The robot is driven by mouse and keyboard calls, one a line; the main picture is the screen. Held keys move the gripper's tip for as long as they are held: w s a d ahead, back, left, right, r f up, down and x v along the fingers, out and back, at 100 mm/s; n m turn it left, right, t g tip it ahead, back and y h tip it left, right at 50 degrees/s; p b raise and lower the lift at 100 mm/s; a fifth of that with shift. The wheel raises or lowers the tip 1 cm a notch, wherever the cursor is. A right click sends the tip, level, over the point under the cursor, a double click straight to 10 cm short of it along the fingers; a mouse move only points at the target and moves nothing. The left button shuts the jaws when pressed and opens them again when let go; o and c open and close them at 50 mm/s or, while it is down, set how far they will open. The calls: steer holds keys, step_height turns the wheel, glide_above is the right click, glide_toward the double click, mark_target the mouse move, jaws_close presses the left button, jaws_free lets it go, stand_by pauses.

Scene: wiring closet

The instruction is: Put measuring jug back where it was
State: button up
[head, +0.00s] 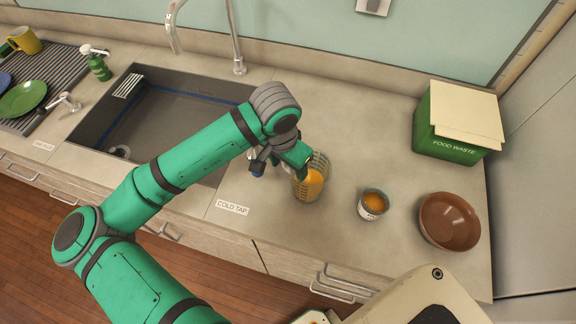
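What looks like the measuring jug (321,165) is a see-through greenish vessel with grid-like markings and something orange inside. It is on or just above the counter, right of the sink; I cannot tell if it touches the counter. My gripper (303,170) is at its upper left side, at the end of my green arm. My wrist hides part of the jug, and the fingertips are too small and covered to show whether they are closed on it.
A small cup (373,205) with orange contents stands right of the jug, and a brown bowl (450,221) beyond it. A green food waste bin (452,135) is at the back right. The sink (165,112), tap (238,45) and dish rack (55,68) are left. Counter behind the cup is clear.

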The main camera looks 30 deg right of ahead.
steer(key=shift+r, duration=0.1)
step_height(320, 180, up, 12)
steer(key=a, duration=0.1)
steer(key=shift+s+a, duration=0.2)
steer(key=shift+a, duration=0.1)
stand_by(0.8)
